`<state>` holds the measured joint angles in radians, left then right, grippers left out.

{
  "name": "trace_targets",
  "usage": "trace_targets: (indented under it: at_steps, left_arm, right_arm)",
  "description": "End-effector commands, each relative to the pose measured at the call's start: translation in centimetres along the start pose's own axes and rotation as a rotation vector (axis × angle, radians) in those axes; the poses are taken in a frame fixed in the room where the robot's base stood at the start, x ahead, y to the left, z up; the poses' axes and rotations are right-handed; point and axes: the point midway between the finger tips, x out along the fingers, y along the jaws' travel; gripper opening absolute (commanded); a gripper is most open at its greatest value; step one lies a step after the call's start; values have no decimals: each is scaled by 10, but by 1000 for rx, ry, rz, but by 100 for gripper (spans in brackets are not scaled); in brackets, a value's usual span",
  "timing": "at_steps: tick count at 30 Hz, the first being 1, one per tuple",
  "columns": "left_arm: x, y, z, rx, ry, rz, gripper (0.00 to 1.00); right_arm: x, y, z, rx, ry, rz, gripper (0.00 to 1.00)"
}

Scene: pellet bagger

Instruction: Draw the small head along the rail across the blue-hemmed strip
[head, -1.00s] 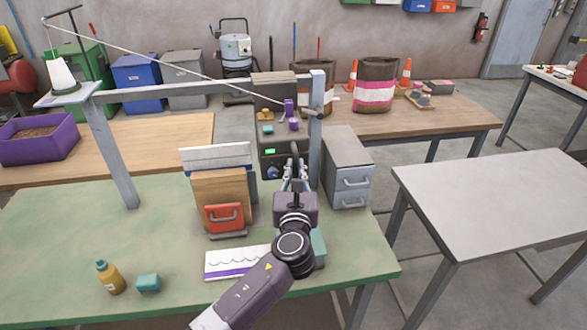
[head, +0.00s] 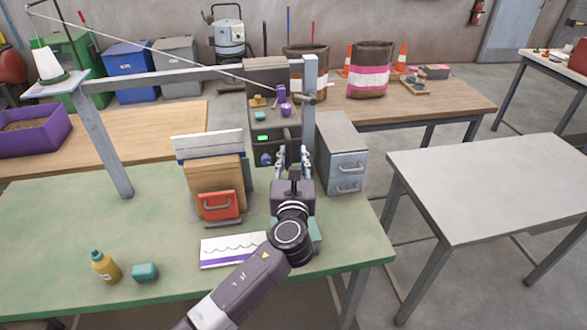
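A small purple head (head: 283,94) sits by the upright post (head: 309,85), near the right end of the grey overhead rail (head: 190,76). A white thread runs down toward it from the cone at the left. A pale strip with a grey-blue band (head: 213,145) stands upright above a brown board with a red handled block (head: 220,205). My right gripper is not in view.
A grey drawer box (head: 341,160) stands close right of the gripper. The grey table (head: 480,185) at right is clear.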

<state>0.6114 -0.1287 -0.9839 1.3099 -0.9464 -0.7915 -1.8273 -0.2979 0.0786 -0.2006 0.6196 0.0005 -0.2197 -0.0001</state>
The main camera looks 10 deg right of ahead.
Motion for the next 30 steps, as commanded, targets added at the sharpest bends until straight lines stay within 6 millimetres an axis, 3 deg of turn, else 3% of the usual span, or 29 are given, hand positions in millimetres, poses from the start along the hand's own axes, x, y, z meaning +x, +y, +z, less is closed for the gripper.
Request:
trace_targets:
  at_steps: [18, 30]
  left_arm:
    - [-101, -1, 0, -2, 0, -3, 28]
    - [-114, -1, 0, -1, 0, -3, 28]
  right_arm:
    - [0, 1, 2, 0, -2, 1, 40]
    - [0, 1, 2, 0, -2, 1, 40]
